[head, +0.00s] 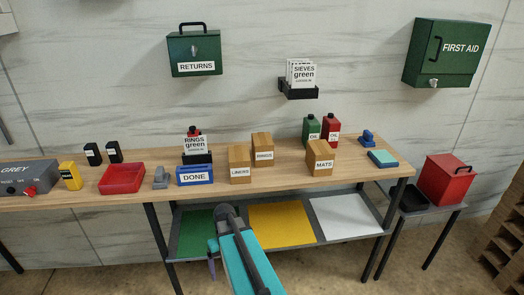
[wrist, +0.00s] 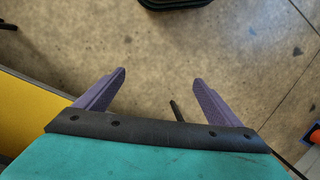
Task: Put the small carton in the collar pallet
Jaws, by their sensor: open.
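Three brown cartons stand on the bench: one labelled LINERS (head: 239,165), one behind it with a label too small to read surely (head: 262,149), and one labelled MATS (head: 319,161). I cannot tell which is the small carton. A brown slatted wooden stack (head: 506,232), which may be the collar pallet, is cut off at the right edge of the head view. My gripper (wrist: 159,77) is open, its two purple fingers apart with nothing between them. It is over the floor, in front of the bench and below its top. In the head view my arm mostly hides it.
The wooden bench (head: 345,180) also holds a red tray (head: 122,179), a blue DONE box (head: 195,176) and bottles. A lower shelf carries green, yellow (head: 281,228) and white sheets. A red box (head: 447,180) sits on a side stand at right. Open floor lies in front.

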